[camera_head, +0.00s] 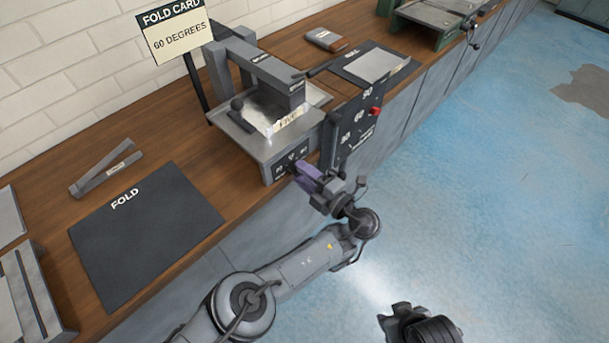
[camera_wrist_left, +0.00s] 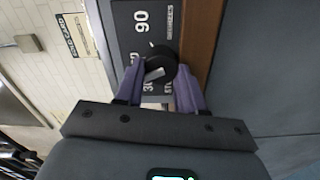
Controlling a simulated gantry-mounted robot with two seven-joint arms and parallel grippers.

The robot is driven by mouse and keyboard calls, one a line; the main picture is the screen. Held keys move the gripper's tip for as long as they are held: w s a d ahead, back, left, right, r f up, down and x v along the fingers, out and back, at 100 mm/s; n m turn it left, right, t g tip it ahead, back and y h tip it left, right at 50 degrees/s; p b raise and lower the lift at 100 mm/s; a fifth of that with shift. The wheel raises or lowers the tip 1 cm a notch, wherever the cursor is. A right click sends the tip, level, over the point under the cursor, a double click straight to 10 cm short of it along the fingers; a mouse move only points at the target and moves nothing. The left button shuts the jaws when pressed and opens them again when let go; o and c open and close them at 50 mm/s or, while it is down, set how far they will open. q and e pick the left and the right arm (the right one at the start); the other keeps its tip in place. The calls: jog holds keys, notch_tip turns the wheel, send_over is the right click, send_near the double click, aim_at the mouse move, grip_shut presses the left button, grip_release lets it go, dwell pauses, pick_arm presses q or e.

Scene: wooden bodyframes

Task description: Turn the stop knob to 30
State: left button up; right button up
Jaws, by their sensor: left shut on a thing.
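The stop knob (camera_wrist_left: 160,65) is a round black knob with a pale bar on its face, on a dark dial plate (camera_wrist_left: 128,18). In the left wrist view 90 is clear at the top, while 60 and 30 are partly hidden. The pale bar slants toward the lower left, but I cannot read its exact setting. My left gripper (camera_wrist_left: 158,88) is shut on the knob, one purple finger on each side. In the head view my left gripper (camera_head: 307,174) is at the small front panel (camera_head: 283,165) of the grey folding machine, hiding the knob.
A fold card sign (camera_head: 178,37) reads 60 degrees. A black panel (camera_head: 345,125) with 30, 60, 90 and a red marker (camera_head: 376,111) stands right of the machine. A black FOLD mat (camera_head: 145,235) and a grey bracket (camera_head: 105,167) lie on the wooden bench.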

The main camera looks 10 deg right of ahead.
pick_arm(q)
jog(key=n, duration=0.3)
jog(key=shift+f+n+b, duration=0.25)
jog(key=shift+n+b, duration=0.05)
jog(key=shift+n, duration=0.1)
jog(key=shift+n+b, duration=0.6)
jog(key=shift+n, duration=1.1)
jog(key=o, duration=1)
jog(key=shift+o, duration=0.2)
jog(key=shift+r, duration=0.1)
